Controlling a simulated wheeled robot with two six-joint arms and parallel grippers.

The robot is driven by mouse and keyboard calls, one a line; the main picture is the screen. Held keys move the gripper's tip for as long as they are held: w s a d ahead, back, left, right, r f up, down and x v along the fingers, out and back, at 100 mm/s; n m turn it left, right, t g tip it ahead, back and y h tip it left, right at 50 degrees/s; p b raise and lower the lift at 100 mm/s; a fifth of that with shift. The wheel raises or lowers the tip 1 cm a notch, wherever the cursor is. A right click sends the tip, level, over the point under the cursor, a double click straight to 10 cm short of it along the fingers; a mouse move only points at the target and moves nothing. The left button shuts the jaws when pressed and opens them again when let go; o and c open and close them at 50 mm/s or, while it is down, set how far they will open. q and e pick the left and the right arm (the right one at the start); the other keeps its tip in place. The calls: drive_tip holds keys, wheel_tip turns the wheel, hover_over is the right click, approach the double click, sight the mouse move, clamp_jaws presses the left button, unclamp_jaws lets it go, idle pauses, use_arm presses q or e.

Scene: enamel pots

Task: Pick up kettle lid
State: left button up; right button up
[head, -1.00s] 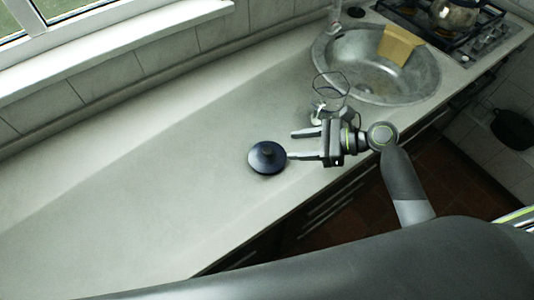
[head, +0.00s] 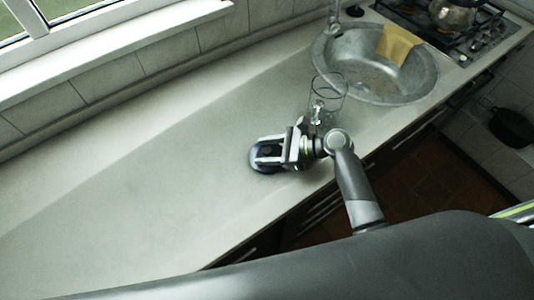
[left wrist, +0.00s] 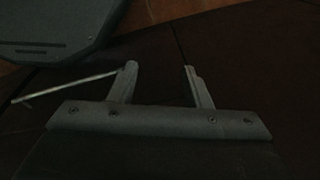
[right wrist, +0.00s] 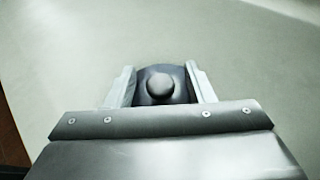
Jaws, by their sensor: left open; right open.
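The kettle lid (head: 256,163) is a dark, round lid with a knob, lying on the pale countertop. My right gripper (head: 268,152) is open over it, with a finger on either side of the knob. In the right wrist view the lid's rounded knob (right wrist: 160,85) stands between the two open fingertips (right wrist: 160,72). Whether the fingers touch the lid I cannot tell. My left gripper (left wrist: 160,70) is open and empty in its wrist view, over a dark area away from the counter. It does not show in the head view.
A clear glass (head: 327,95) stands behind my right gripper, near the round metal sink (head: 420,88). A yellow cloth (head: 394,44) hangs in the sink. A kettle (head: 455,14) sits on the stove at the back right. The countertop (head: 130,190) is free to the left.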

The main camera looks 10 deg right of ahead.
drive_tip(key=shift+d, duration=0.1)
drive_tip(key=c, duration=1)
